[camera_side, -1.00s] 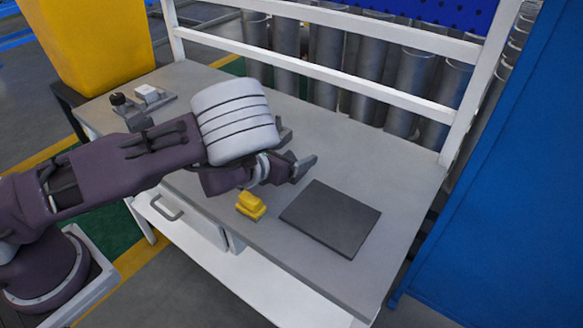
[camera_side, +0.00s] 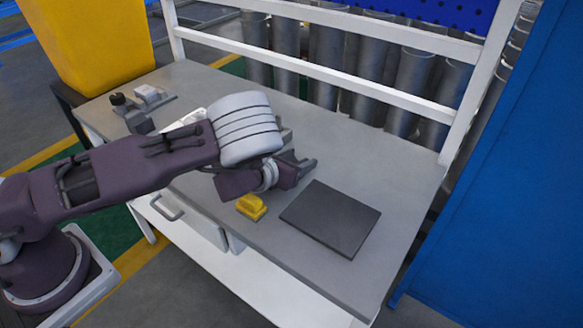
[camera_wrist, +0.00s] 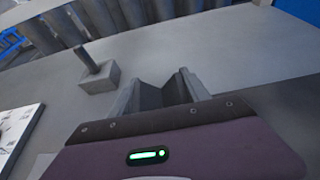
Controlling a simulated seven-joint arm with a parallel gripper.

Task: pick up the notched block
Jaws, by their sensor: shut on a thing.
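My gripper (camera_side: 304,170) is low over the grey bench, left of the dark flat plate. In the wrist view my gripper (camera_wrist: 162,88) has its two pale grey fingers on either side of a dark grey piece with a V-shaped dip, which I take for the notched block (camera_wrist: 163,95). The fingers are shut on it. The purple gripper body hides its lower part. In the side view the block cannot be made out behind my wrist and fingers. Whether it touches the bench cannot be told.
A yellow stepped piece (camera_side: 251,207) lies near the front edge, beside the dark plate (camera_side: 330,218). A white printed item (camera_wrist: 16,132) lies at left. Rails (camera_side: 330,76) bound the back.

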